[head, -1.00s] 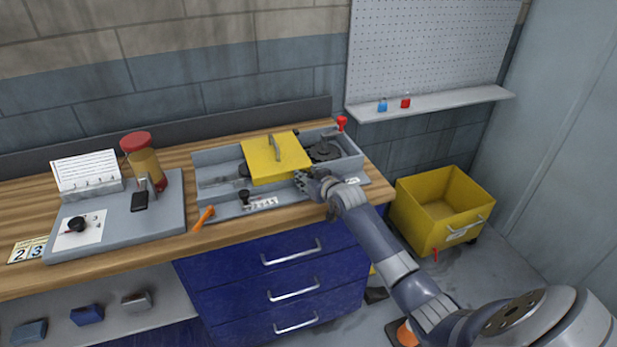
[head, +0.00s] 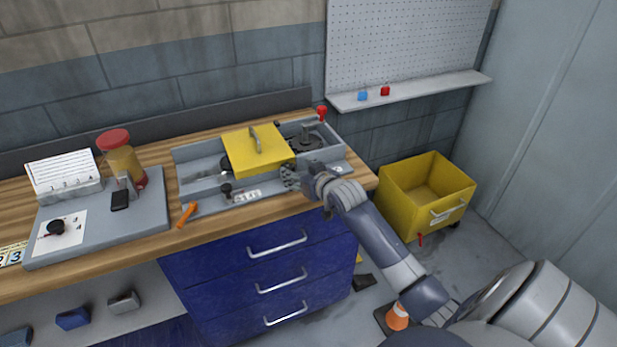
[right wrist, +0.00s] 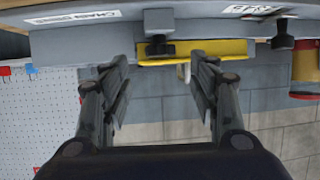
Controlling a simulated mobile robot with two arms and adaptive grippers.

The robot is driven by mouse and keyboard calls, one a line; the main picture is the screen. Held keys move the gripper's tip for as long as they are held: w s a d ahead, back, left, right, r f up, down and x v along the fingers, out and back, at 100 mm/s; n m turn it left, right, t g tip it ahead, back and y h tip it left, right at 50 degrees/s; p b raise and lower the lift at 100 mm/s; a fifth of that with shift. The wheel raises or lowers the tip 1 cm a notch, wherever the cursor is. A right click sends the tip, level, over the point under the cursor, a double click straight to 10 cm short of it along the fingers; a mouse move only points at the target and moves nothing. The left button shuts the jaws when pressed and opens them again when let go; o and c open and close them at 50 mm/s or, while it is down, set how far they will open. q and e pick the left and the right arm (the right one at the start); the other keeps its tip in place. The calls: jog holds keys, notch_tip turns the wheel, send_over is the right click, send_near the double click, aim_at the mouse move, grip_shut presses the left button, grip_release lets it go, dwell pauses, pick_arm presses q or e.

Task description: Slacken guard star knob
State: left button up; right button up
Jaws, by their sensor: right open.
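The yellow guard (head: 252,151) with its handle sits over the grey runout fixture (head: 200,158) on the bench. In the right wrist view, a black knob (right wrist: 157,50) stands in front of the yellow guard (right wrist: 205,48). My right gripper (head: 288,179) is in front of the guard's front right corner. In the right wrist view my right gripper (right wrist: 160,82) is open and empty. The knob shows between the line of its fingers, apart from both. In the head view the knob is too small to make out clearly beside the gripper. My left gripper is not in view.
A second black knob (head: 226,190) stands left on the fixture's front, near an orange handle (head: 187,215). A red knob (head: 322,112) is at the back right. A grey plate (head: 155,215) with a red-capped jar (head: 121,157) lies left. A yellow bin (head: 395,205) stands right of the bench.

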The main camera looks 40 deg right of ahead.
jog(key=v, duration=0.5)
jog(key=shift+s+r, duration=0.1)
jog(key=shift+s, duration=0.2)
